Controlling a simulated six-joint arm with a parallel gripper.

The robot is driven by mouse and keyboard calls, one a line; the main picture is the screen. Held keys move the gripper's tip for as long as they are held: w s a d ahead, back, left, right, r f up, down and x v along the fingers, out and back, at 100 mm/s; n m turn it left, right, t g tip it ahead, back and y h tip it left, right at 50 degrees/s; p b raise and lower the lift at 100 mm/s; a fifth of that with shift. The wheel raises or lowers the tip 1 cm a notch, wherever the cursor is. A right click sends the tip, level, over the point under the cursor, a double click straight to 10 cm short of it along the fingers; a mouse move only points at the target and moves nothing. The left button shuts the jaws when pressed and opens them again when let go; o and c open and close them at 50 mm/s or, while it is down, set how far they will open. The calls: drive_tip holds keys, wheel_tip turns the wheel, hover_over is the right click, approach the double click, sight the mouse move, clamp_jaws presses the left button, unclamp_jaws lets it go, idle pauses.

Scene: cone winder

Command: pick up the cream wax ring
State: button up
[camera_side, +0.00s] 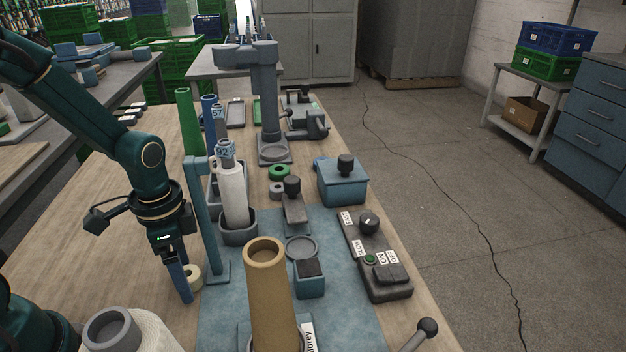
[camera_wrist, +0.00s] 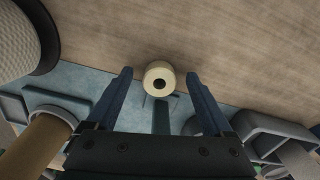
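The cream wax ring (camera_wrist: 159,76) sits at the edge of the blue mat, near a thin blue post, in the wrist view. It lies between and a little beyond the two blue fingers of my gripper (camera_wrist: 160,75), which are apart with a gap on both sides of the ring. In the side view the ring (camera_side: 193,276) shows just right of my gripper (camera_side: 182,285), whose fingers hide part of it. The gripper is open, points down and is low over the table.
A blue post stand (camera_side: 215,270) stands just right of the ring. A tan cone (camera_side: 268,300) and a white yarn cone (camera_side: 130,332) stand in front. A white bobbin (camera_side: 234,195) stands in a grey cup behind. Bare wooden table (camera_side: 140,240) lies left of the gripper.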

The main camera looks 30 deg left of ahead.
clamp_jaws()
drive_tip(key=shift+r, duration=0.2)
